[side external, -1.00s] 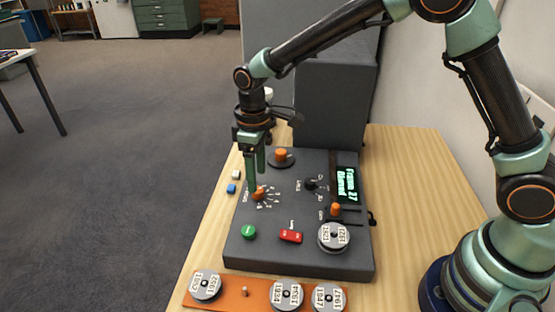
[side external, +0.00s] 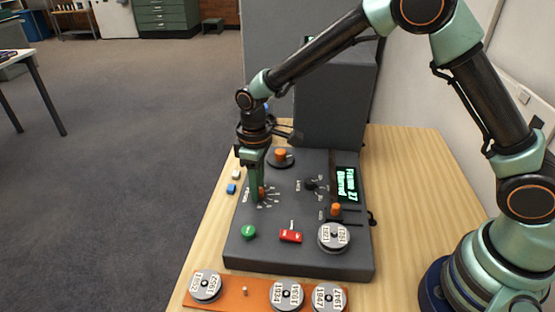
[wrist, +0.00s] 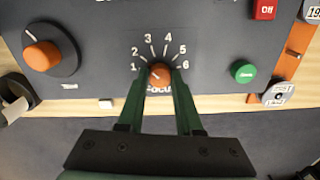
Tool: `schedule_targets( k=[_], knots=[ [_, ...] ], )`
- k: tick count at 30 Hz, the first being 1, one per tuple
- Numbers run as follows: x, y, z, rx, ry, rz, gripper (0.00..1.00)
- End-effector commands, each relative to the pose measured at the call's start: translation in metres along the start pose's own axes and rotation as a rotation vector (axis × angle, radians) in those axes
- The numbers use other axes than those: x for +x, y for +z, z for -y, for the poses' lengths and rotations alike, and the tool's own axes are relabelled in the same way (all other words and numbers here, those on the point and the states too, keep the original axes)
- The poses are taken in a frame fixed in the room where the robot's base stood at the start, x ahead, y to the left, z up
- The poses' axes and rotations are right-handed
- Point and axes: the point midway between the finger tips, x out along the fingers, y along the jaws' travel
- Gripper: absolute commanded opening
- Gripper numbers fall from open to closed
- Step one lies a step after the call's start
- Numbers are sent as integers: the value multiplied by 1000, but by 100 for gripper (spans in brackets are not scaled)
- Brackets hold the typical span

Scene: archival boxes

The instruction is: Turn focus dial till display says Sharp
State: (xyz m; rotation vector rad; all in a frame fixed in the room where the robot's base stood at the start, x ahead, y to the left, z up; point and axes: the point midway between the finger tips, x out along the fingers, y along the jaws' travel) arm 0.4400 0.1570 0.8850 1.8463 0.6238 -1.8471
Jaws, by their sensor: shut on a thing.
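The orange focus dial (wrist: 160,73) sits at the centre of a white scale numbered 1 to 6, with the word Focus partly hidden behind my fingers. My gripper (wrist: 160,84) has its two green fingers shut on the dial from either side. The exact number its pointer faces is hard to read. In the side view my gripper (side external: 258,194) reaches straight down onto the dial, which is mostly covered. The display (side external: 347,184) shows green text reading Frame 27 Blurred.
The grey console also carries a larger orange knob (side external: 281,155), a black knob (side external: 310,184), a green button (side external: 249,232), a red Off switch (side external: 291,236) and an orange slider (side external: 336,209). Labelled film reels (side external: 206,285) lie on an orange strip in front.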

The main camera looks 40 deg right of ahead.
Motion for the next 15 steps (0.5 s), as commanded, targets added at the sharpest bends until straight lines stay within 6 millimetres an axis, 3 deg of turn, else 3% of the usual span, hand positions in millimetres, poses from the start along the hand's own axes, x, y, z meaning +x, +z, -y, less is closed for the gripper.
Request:
schedule_targets(
  k=[15],
  knots=[
    [0, -1, 0, 246, 0, -1, 0]
  ],
)
